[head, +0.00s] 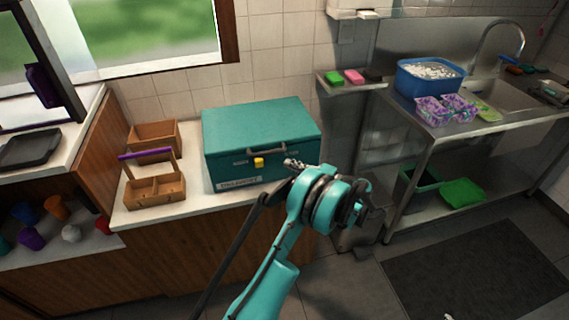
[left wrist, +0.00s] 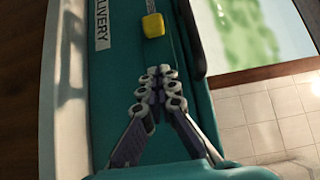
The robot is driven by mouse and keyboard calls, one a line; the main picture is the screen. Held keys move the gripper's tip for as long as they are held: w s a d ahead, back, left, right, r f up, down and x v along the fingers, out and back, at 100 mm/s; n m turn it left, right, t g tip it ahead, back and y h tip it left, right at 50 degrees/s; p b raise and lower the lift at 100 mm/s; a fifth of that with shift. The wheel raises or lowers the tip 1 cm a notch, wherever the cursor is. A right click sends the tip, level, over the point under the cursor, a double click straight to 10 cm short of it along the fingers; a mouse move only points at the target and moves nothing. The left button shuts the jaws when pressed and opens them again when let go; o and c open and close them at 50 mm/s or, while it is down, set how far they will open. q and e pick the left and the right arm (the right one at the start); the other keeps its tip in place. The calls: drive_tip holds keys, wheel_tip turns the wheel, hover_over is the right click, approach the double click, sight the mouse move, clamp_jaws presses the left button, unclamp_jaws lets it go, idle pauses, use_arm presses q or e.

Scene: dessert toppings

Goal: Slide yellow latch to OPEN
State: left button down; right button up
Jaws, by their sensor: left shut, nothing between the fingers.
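The yellow latch (head: 258,162) is a small block on the front face of a teal box (head: 262,120) with a grey handle, standing on the counter. In the left wrist view the yellow latch (left wrist: 154,25) sits beyond my fingertips, beside a white label reading "LIVERY". My left gripper (head: 292,163) is in front of the box, to the right of the latch. In the left wrist view my left gripper (left wrist: 160,76) has its fingertips together with nothing between them, apart from the latch. The latch's OPEN mark cannot be read. My right gripper is not in view.
Wooden caddies (head: 154,190) stand left of the box on the counter. A metal sink bench (head: 420,130) with a blue tub (head: 430,78) is at the right. Colored cups sit on a lower shelf at the left. A dark mat (head: 480,270) lies on the floor.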

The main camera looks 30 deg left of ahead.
use_arm(q)
drive_tip(key=d+p, duration=0.1)
drive_tip(key=d, duration=0.5)
drive_tip(key=shift+d+p, duration=0.35)
drive_tip(key=shift+d, duration=0.05)
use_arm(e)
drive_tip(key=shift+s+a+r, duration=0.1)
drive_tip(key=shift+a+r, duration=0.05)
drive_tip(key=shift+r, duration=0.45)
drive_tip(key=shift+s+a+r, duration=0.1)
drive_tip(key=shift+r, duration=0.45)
use_arm(q)
drive_tip(key=shift+w+r, duration=0.1)
drive_tip(key=shift+r, duration=0.05)
